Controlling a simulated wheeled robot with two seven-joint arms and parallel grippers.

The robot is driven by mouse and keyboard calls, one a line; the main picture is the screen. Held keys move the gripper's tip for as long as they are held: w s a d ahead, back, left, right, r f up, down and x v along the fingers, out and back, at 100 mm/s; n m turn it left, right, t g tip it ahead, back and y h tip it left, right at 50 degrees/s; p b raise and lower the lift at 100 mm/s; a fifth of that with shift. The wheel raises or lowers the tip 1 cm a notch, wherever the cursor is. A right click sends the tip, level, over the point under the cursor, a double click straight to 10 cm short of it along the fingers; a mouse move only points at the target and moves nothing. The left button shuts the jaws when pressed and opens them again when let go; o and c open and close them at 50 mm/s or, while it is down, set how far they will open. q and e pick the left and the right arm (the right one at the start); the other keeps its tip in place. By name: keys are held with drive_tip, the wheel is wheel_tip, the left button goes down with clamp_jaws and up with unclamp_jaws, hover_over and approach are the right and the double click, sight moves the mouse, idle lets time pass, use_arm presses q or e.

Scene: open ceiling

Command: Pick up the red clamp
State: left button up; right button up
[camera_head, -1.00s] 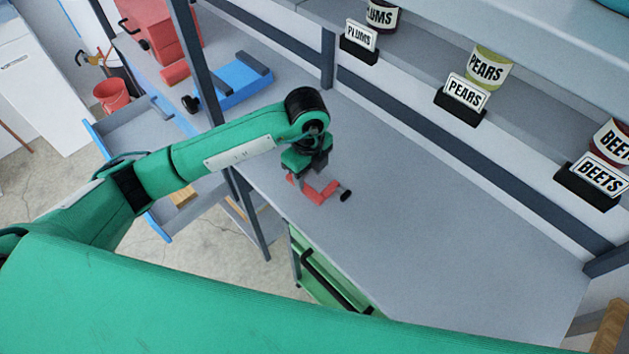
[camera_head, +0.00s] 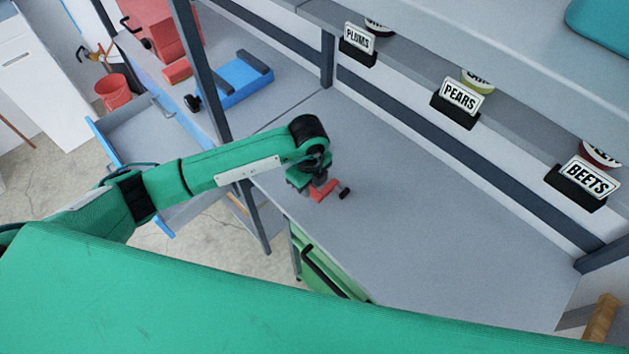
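The red clamp (camera_head: 323,190) lies on the grey workbench (camera_head: 400,220) near its left front edge. Its black end piece (camera_head: 344,193) points to the right. My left gripper (camera_head: 311,187) points down at the clamp's left part and covers some of it. The fingers are small and mostly hidden by the wrist, so I cannot tell whether they are open or shut, or whether they touch the clamp. My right gripper is not in view.
A dark upright post (camera_head: 200,70) stands close to my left arm. Labelled jars stand on the shelf (camera_head: 410,75). The bench right of the clamp is clear.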

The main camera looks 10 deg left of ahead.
use_arm(q)
clamp_jaws()
drive_tip(key=shift+r, duration=0.1)
